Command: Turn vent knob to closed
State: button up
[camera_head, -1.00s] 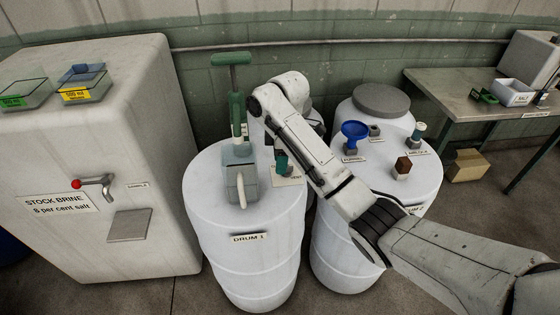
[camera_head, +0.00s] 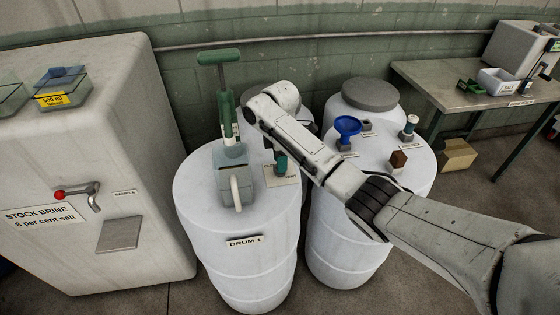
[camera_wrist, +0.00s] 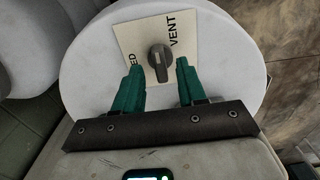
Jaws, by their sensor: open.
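In the wrist view the vent knob (camera_wrist: 160,62) is dark grey, on a cream plate (camera_wrist: 133,42) lettered "VENT", with "ED" showing of another word. The plate lies on the white top of drum 1 (camera_wrist: 90,75). My gripper (camera_wrist: 159,68) is open, its two green fingers on either side of the knob, with gaps showing between fingers and knob. I cannot tell whether they are down at its height. In the head view, my gripper (camera_head: 281,164) is over the plate (camera_head: 283,176) on drum 1 (camera_head: 245,265), and the knob is hidden there.
A green-handled pump (camera_head: 230,170) stands on drum 1 just left of my gripper. A brine tank (camera_head: 70,170) stands at left and a bench (camera_head: 450,90) at right.

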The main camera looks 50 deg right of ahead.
jog(key=shift+f, duration=0.6)
grip_shut()
